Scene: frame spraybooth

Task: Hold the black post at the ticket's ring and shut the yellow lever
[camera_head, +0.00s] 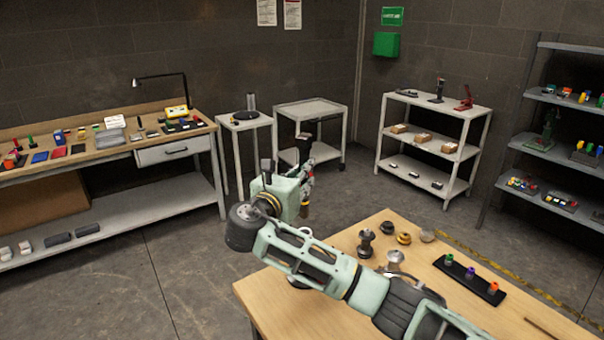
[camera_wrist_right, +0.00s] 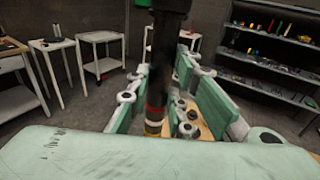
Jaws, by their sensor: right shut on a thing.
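My right gripper (camera_head: 307,184) is raised beyond the left edge of the wooden table and shut on a black post. In the right wrist view the black post (camera_wrist_right: 161,55) stands upright between the fingers (camera_wrist_right: 157,100). Its lower part has a red band (camera_wrist_right: 155,106) and a yellow band (camera_wrist_right: 153,129). In the head view the post's dark top (camera_head: 303,146) shows above the gripper and a brownish end shows below it. I cannot make out a yellow lever, or a ticket with its ring, for certain. My left gripper is out of view.
The wooden table (camera_head: 262,291) carries dark and metal knobs (camera_head: 366,244) and a black strip (camera_head: 484,289) with coloured pegs. A cluttered workbench (camera_head: 110,158) stands at left, with two small stands at the back. Shelves stand at right. Floor between them is clear.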

